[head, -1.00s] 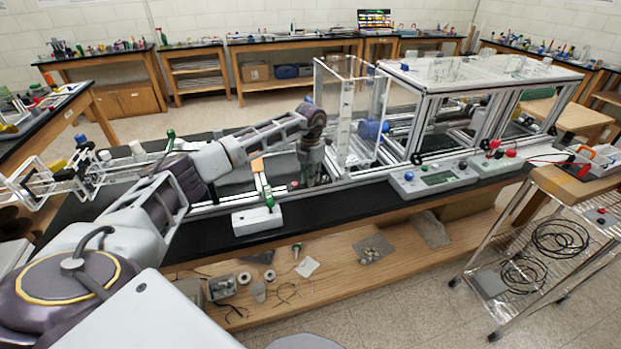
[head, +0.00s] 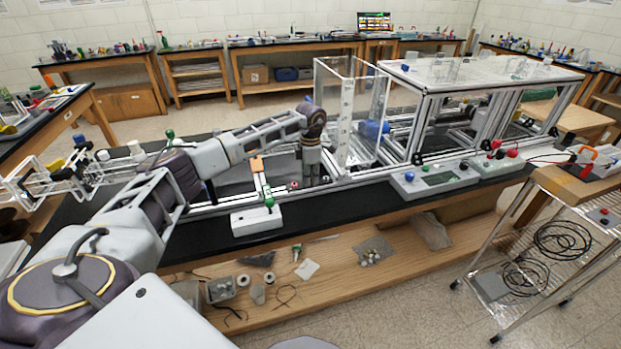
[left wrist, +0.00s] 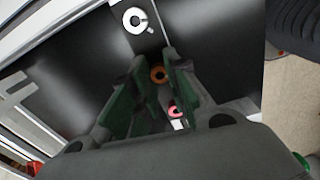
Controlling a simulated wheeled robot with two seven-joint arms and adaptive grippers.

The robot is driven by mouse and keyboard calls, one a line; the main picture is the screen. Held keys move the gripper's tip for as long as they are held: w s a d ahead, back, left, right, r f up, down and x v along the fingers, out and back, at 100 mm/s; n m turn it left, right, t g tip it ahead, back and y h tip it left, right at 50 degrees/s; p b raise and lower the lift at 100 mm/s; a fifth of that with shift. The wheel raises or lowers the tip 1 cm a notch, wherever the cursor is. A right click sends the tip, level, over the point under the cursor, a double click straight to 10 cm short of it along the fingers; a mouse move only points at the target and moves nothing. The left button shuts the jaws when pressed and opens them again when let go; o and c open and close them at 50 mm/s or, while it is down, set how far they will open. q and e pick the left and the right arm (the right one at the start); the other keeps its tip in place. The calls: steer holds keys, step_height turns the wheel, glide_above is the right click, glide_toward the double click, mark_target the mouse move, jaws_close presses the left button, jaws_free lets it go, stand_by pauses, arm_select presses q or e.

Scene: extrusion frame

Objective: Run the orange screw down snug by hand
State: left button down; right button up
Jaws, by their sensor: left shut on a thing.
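My left gripper (head: 312,182) points down at the near rail of the extrusion frame (head: 345,180) on the black bench. In the left wrist view my left gripper (left wrist: 153,68) has green-padded fingers on both sides of the orange screw (left wrist: 158,74), which shows as a small ring between their tips. The jaws are shut on it. How far the screw is seated is hidden. In the head view the screw is hidden behind the gripper. My right gripper is in neither view.
A pink-red part (left wrist: 174,111) sits close by the fingers, and a white slotted ring (left wrist: 135,20) lies past their tips. A clear-walled box (head: 350,110) stands just right of my left wrist. A white block with a green knob (head: 256,219) is at the bench's front edge.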

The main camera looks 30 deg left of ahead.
arm_select(q)
steer(key=shift+w+a+r+m, duration=0.1)
steer(key=shift+r+m, duration=0.05)
steer(key=shift+m, duration=0.15)
steer(key=c, duration=1.5)
jaws_free()
steer(key=shift+o, duration=0.9)
step_height(320, 180, up, 12)
